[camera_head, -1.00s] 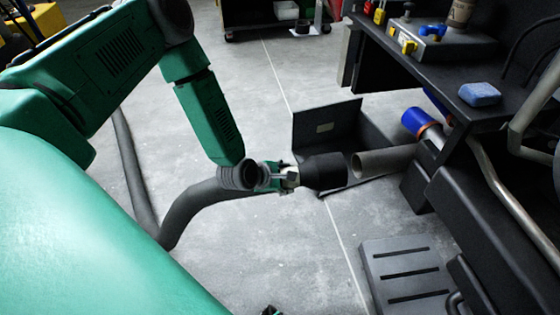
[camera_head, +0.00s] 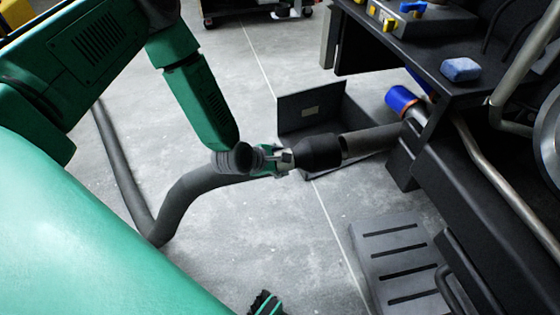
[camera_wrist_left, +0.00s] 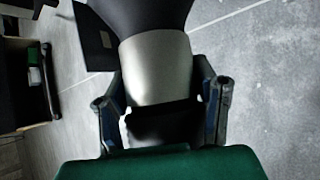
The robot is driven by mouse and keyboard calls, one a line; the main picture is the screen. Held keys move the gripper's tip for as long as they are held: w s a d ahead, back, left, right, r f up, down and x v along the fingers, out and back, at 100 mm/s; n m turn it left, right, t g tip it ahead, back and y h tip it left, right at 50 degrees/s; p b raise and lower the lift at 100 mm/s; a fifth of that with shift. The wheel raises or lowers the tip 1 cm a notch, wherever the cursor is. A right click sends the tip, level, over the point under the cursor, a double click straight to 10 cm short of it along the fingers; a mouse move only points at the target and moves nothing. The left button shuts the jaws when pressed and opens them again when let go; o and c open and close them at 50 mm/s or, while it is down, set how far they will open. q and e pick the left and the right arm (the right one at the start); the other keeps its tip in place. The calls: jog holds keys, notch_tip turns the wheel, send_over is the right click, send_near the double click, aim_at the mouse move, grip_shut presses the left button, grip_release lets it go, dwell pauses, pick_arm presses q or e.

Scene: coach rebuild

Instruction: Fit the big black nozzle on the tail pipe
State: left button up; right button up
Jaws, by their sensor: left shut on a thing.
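The big black nozzle (camera_head: 318,152) is on the end of a thick grey hose (camera_head: 190,196). My left gripper (camera_head: 283,158) is shut on the pale metal collar behind the nozzle. In the left wrist view, the gripper's fingers (camera_wrist_left: 162,98) stand on both sides of the collar (camera_wrist_left: 158,62), with the black nozzle (camera_wrist_left: 150,14) beyond. The grey tail pipe (camera_head: 374,141) points left from the coach. The nozzle's wide mouth meets the pipe's end, roughly in line. I cannot tell whether it is around the pipe or only touching. A dark, green-edged tip, seemingly my right gripper (camera_head: 265,303), shows at the bottom edge.
An open black box (camera_head: 312,112) stands on the floor behind the nozzle. A slotted grey step (camera_head: 400,262) lies below the pipe. The coach's black bench holds a blue sponge (camera_head: 460,70). A blue-and-orange ringed part (camera_head: 400,100) is above the pipe.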

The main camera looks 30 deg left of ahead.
aim_at(298, 156)
pick_arm(q)
jog(key=shift+w+r, duration=0.1)
jog(key=shift+d+r, duration=0.15)
jog(key=shift+r, duration=0.05)
dwell(0.5)
dwell(0.9)
jog(key=shift+w+d+b, duration=0.1)
jog(key=shift+w+b, duration=0.05)
jog(key=shift+b, duration=0.15)
jog(key=shift+w+d, duration=0.55)
jog(key=shift+w, duration=0.1)
jog(key=shift+b, duration=0.4)
jog(key=shift+w+d, duration=0.1)
jog(key=shift+w+d+b, duration=0.35)
jog(key=shift+w+d, duration=0.5)
jog(key=shift+w, duration=0.2)
